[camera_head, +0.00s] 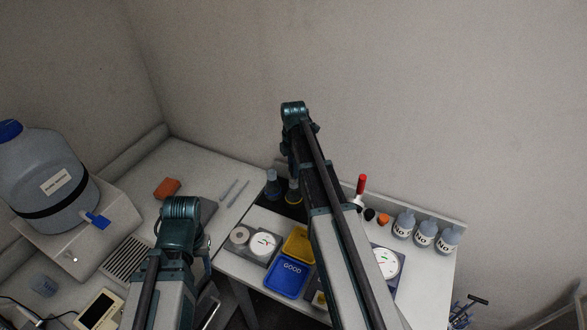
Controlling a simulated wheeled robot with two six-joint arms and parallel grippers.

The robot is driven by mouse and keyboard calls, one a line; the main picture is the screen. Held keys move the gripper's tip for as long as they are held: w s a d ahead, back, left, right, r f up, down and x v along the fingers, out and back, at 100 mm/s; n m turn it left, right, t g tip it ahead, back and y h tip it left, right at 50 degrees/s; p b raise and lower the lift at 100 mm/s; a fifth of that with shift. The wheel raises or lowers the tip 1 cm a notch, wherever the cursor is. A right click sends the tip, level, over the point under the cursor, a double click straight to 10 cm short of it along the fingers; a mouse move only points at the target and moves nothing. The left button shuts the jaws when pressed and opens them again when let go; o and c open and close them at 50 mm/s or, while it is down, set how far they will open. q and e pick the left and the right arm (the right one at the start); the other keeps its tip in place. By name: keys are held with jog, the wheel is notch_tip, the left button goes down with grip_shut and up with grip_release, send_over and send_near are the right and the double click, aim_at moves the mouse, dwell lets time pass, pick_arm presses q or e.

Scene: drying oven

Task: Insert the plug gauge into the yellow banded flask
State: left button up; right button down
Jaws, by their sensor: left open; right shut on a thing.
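Two dark flasks stand side by side on a black mat at the back left of the right-hand bench. The right one, partly behind my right arm, shows a yellow band and is the yellow banded flask (293,193). The other flask (271,182) is to its left. My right gripper (290,162) points down just above the yellow banded flask. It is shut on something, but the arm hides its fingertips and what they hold. I cannot make out the plug gauge. My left gripper (207,268) is open, low at the left bench's edge; its fingers are mostly hidden.
A yellow tray (299,242) and a blue tray (285,279) marked GOOD lie in front of the flasks, beside a round dial (262,244). A red-topped item (361,185) and several bottles (424,234) stand at the right. A large jug (45,180) stands left.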

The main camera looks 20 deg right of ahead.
jog(key=shift+f+b, duration=0.35)
jog(key=shift+f, duration=0.05)
jog(key=c, duration=0.6)
grip_release()
jog(key=shift+o, duration=0.4)
jog(key=o, duration=0.4)
jog(key=shift+r, duration=0.1)
notch_tip(320, 180, up, 8)
jog(key=p, duration=0.8)
jog(key=shift+a, duration=0.1)
